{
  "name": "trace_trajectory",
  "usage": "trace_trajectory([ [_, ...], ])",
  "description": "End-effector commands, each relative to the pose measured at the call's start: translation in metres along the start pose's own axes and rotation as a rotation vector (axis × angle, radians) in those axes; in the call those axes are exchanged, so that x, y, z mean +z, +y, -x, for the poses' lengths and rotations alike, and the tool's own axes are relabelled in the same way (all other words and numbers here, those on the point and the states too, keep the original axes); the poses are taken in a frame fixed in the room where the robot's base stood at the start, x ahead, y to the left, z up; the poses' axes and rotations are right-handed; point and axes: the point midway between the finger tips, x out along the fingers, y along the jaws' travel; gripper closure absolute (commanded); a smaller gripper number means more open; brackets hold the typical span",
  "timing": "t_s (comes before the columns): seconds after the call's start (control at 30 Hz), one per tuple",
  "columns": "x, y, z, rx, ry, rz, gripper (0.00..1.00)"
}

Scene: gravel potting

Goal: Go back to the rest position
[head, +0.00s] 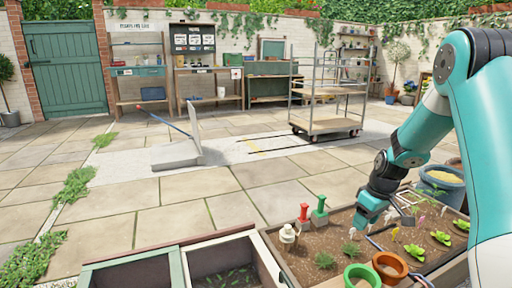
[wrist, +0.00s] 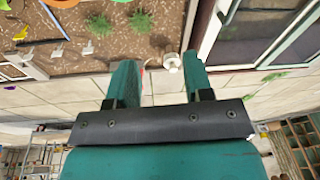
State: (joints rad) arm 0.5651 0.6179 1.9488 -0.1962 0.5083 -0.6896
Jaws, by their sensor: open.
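My teal gripper (head: 366,218) hangs at the end of my arm over the soil of the wooden planter (head: 262,245), right of the green-handled tool (head: 320,208). In the wrist view my gripper (wrist: 160,72) shows its two fingers spread apart. Nothing is held between them. A small cream object (wrist: 172,62) shows beyond the gap, near the right fingertip; it also shows in the head view (head: 288,236) at the planter's left end. A red-handled tool (head: 303,212) stands beside the green one.
A green pot (head: 362,273) and an orange pot (head: 390,264) stand at the planter's front. Leafy seedlings (head: 441,238) grow at right. A blue-rimmed tub (head: 441,182) stands behind. Paving beyond is open, with a wheeled rack (head: 327,126).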

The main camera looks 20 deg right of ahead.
Motion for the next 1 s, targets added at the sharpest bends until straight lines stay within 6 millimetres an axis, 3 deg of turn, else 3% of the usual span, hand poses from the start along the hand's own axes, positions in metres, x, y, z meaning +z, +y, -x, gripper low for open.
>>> trace_trajectory([
  [0.03, -0.016, -0.038, 0.024, -0.015, 0.012, 0.036, 0.53],
  [0.1, -0.028, -0.087, 0.049, -0.043, 0.022, 0.070, 0.53],
  [0.23, -0.031, -0.182, 0.093, -0.101, 0.033, 0.139, 0.53],
  [0.3, -0.021, -0.231, 0.115, -0.133, 0.033, 0.176, 0.53],
  [0.4, 0.002, -0.288, 0.140, -0.175, 0.027, 0.224, 0.53],
  [0.5, 0.029, -0.331, 0.159, -0.211, 0.016, 0.268, 0.53],
  [0.6, 0.059, -0.365, 0.175, -0.242, 0.005, 0.307, 0.53],
  [0.77, 0.112, -0.403, 0.194, -0.286, -0.020, 0.372, 0.53],
  [1.0, 0.103, -0.407, 0.254, -0.287, -0.026, 0.363, 0.53],
])
